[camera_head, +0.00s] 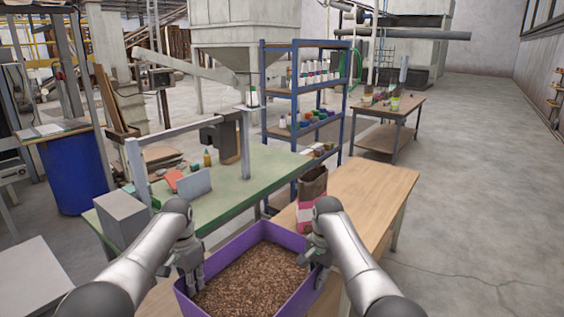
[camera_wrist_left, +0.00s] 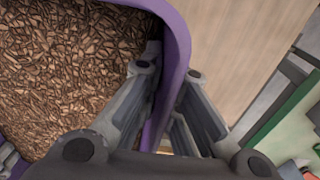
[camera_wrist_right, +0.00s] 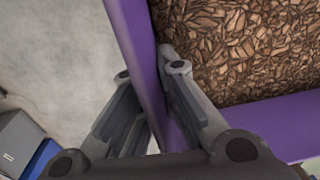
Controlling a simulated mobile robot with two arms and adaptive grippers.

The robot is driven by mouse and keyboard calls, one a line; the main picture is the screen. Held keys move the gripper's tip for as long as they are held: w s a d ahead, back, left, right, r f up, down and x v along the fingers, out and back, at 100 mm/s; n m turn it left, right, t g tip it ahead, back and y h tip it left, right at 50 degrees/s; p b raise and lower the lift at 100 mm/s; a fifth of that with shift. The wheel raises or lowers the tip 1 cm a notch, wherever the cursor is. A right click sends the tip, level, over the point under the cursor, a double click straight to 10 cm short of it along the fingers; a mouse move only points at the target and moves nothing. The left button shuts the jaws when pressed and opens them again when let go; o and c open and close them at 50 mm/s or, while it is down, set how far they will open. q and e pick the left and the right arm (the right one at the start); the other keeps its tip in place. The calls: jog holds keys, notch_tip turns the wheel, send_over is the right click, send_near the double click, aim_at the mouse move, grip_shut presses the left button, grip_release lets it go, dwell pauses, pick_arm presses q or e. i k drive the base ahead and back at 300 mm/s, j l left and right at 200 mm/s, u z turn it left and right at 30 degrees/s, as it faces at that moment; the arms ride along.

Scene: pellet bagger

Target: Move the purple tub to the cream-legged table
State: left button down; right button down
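The purple tub (camera_head: 262,229) is full of brown chips and sits low in the middle of the head view, over the near end of a wooden-topped table (camera_head: 365,190). I cannot tell whether it rests on the top or is slightly above it. My left gripper (camera_head: 190,285) straddles the tub's left wall; its fingers are closed in on the purple rim (camera_wrist_left: 178,45). My right gripper (camera_head: 318,275) straddles the opposite wall the same way, with one finger inside and one outside the rim (camera_wrist_right: 140,60). No table with clearly cream legs can be made out.
A paper bag (camera_head: 312,187) stands beyond the tub. A green-topped bench (camera_head: 255,172) with a grey frame lies to the left. Behind are a blue shelf rack (camera_head: 294,100) and another wooden-topped table (camera_head: 400,107) with items. Open floor (camera_head: 480,200) lies to the right.

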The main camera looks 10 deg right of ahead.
aim_at(360, 203)
jog(key=i+l, duration=0.25)
jog(key=l, duration=0.2)
jog(key=i+l, duration=0.25)
jog(key=l, duration=0.15)
jog(key=i+l, duration=0.25)
jog(key=l, duration=0.2)
jog(key=i+l, duration=0.25)
jog(key=l, duration=0.2)
jog(key=i+l, duration=0.25)
jog(key=l, duration=0.15)
jog(key=i+l, duration=0.25)
jog(key=l, duration=0.2)
jog(key=i+l, duration=0.25)
jog(key=l, duration=0.2)
jog(key=i, duration=0.9)
